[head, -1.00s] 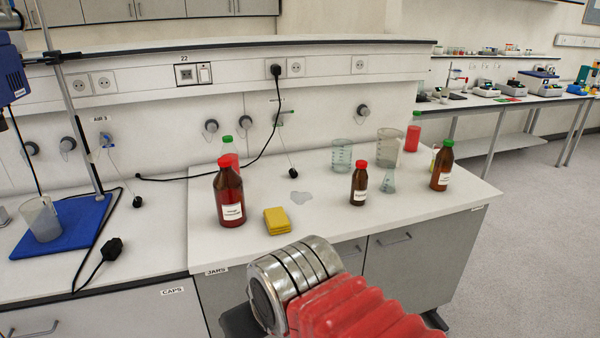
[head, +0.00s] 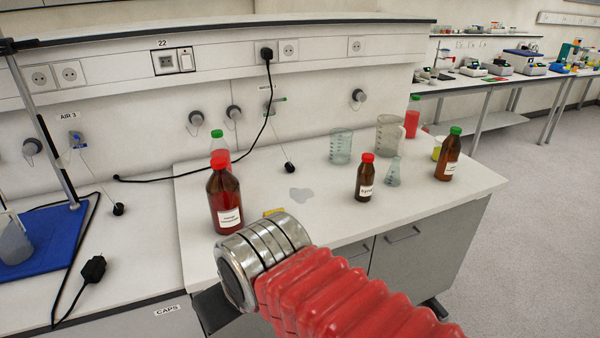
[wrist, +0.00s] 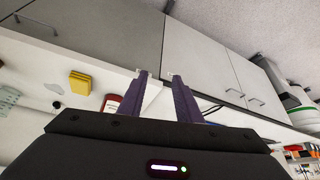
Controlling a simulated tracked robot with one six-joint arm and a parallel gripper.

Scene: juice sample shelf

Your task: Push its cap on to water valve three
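A green-handled valve (head: 279,100) is on the back wall, with a small label above it that I cannot read. A dark round cap (head: 289,167) hangs below it on a thin cord, off the valve, near the counter top. A blue valve (head: 76,139) labelled AIR 3 has its own dark cap (head: 118,209) hanging low. My gripper (wrist: 157,76) shows in the wrist view as two dark purple fingers, apart with nothing between them. In the head view my arm hides it. It is away from the wall valves.
The brown red-capped bottle (head: 224,203), yellow sponge (head: 273,212), small brown bottle (head: 364,181) and clear beaker (head: 341,147) stand on the counter. A puddle (head: 300,194) lies among them. A black cable (head: 262,130) crosses the wall. A blue stand base (head: 40,236) is at left.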

